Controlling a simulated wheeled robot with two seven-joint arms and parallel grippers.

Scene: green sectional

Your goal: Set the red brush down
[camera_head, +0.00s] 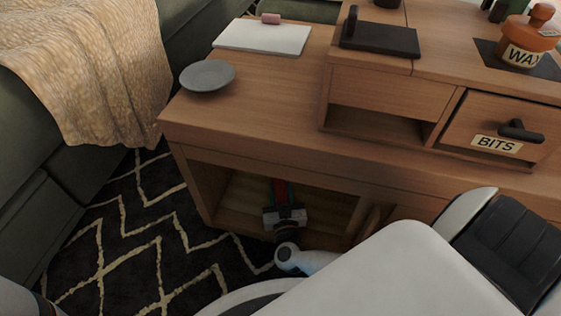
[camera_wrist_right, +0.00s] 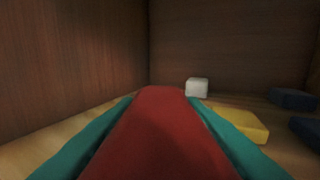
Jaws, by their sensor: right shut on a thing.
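The red brush (camera_head: 280,188) is inside the low open compartment of the wooden table, held by my right gripper (camera_head: 283,197). In the right wrist view the red brush (camera_wrist_right: 160,135) fills the middle, between the two teal fingers of my right gripper (camera_wrist_right: 160,110), which are shut on it. It points into the compartment. Whether its underside touches the compartment floor cannot be told. My left gripper is out of view.
The compartment floor (camera_head: 240,205) also holds a white block (camera_wrist_right: 197,88), a yellow block (camera_wrist_right: 240,123) and dark blue blocks (camera_wrist_right: 292,99) at the back and right. A wooden side wall (camera_wrist_right: 65,60) stands close on the left. A grey plate (camera_head: 207,76) sits on the tabletop above.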

